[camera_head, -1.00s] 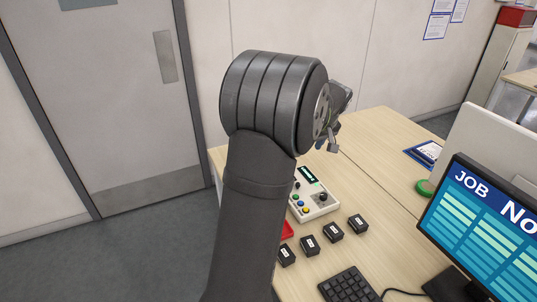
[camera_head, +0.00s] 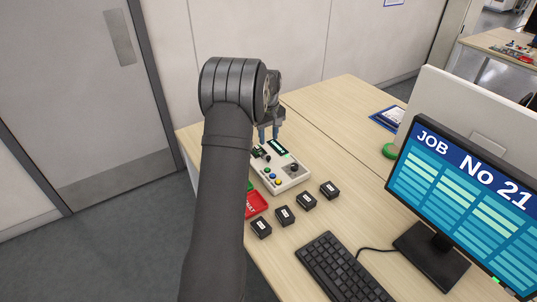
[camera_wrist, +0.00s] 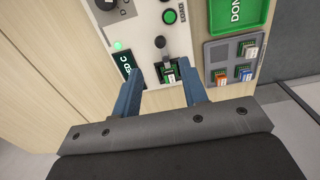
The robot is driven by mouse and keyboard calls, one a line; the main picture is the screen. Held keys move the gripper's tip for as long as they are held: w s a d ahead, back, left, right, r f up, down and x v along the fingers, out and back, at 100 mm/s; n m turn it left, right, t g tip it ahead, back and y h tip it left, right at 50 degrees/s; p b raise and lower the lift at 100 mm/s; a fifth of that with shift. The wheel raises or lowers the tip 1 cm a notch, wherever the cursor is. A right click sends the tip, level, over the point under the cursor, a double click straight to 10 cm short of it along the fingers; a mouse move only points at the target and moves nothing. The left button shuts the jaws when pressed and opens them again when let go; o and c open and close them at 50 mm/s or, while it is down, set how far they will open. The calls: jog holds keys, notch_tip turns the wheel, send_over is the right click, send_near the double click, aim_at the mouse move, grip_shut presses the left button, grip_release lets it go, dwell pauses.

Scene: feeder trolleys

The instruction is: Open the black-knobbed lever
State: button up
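The light grey control box (camera_head: 292,180) stands on the desk in the head view. In the wrist view its panel (camera_wrist: 142,28) fills the upper middle. A round black knob (camera_wrist: 160,42) shows there, just above a grey clamp-like part over a green socket (camera_wrist: 172,77); I take this for the black-knobbed lever, but its arm is hard to make out. My gripper (camera_wrist: 162,82) is open, its two blue-grey fingers spread to either side of the socket, with nothing between them held. In the head view my gripper (camera_head: 268,134) points down at the box's far end.
A green DONE tray (camera_wrist: 256,10) and a grey tray (camera_wrist: 208,52) with several coloured parts lie right of the panel in the wrist view. A red tray (camera_head: 258,205), several black blocks (camera_head: 283,215), a keyboard (camera_head: 345,272) and a monitor (camera_head: 465,190) occupy the desk.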

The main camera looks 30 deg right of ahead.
notch_tip(320, 180, down, 9)
dwell(0.3)
grip_shut()
